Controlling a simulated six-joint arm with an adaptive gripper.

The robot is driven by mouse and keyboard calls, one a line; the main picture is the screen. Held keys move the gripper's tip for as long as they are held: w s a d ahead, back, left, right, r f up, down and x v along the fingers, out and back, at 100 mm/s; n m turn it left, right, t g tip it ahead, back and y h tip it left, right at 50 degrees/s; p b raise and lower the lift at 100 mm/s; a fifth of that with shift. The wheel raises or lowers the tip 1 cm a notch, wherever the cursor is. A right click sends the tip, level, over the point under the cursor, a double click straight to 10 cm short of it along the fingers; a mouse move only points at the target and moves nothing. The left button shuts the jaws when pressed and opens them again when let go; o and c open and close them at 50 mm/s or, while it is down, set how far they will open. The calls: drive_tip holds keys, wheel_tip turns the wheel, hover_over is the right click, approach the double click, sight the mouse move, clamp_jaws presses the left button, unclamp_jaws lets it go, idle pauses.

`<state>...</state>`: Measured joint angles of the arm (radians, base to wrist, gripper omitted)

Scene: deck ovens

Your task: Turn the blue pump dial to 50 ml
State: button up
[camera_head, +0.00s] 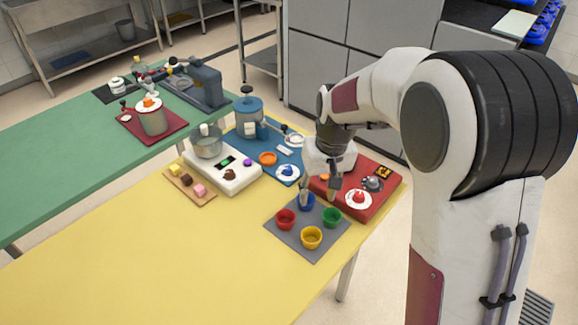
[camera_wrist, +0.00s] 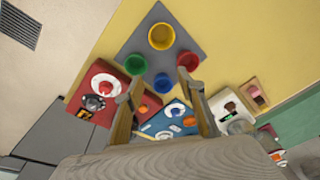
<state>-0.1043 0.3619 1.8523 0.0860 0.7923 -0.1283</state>
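The blue dial (camera_head: 288,171) sits on a round white scale on the blue pump's flat base (camera_head: 262,140). In the wrist view the blue dial (camera_wrist: 176,108) lies beyond the gripper, between its fingers. Its pointer and scale marks are too small to read. The blue-grey pump tank (camera_head: 248,119) stands at the back of the base. My gripper (camera_head: 320,190) is open and empty, pointing down, to the right of the dial and near the blue cup. In the wrist view its fingertips (camera_wrist: 159,78) are spread wide, with the blue cup between them.
A grey mat (camera_head: 287,245) holds the red, yellow, green and blue (camera_wrist: 163,83) cups. A red unit with a red dial (camera_head: 358,197) is at right. A white scale (camera_head: 238,178) with a pot is left. The yellow table (camera_head: 150,255) is clear in front.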

drive_tip(key=shift+n+t+y, duration=0.3)
drive_tip(key=shift+n+t, duration=0.1)
drive_tip(key=shift+n, duration=0.2)
drive_tip(key=w+a+f, duration=0.1)
drive_tip(key=w+f, duration=0.1)
drive_tip(key=w, duration=0.2)
drive_tip(key=w+a+f, duration=0.1)
drive_tip(key=w+f, duration=0.1)
drive_tip(key=w, duration=0.2)
drive_tip(key=w+a+f, duration=0.1)
drive_tip(key=w+f, duration=0.2)
drive_tip(key=w, duration=0.1)
drive_tip(key=shift+a, duration=0.15)
drive_tip(key=n+t, duration=0.1)
drive_tip(key=t, duration=0.1)
approach(288, 168)
drive_tip(key=shift+w+f, duration=0.1)
drive_tip(key=shift+f, duration=0.2)
drive_tip(key=shift+f, duration=0.1)
drive_tip(key=shift+x, duration=3.8)
drive_tip(key=c, duration=1.1)
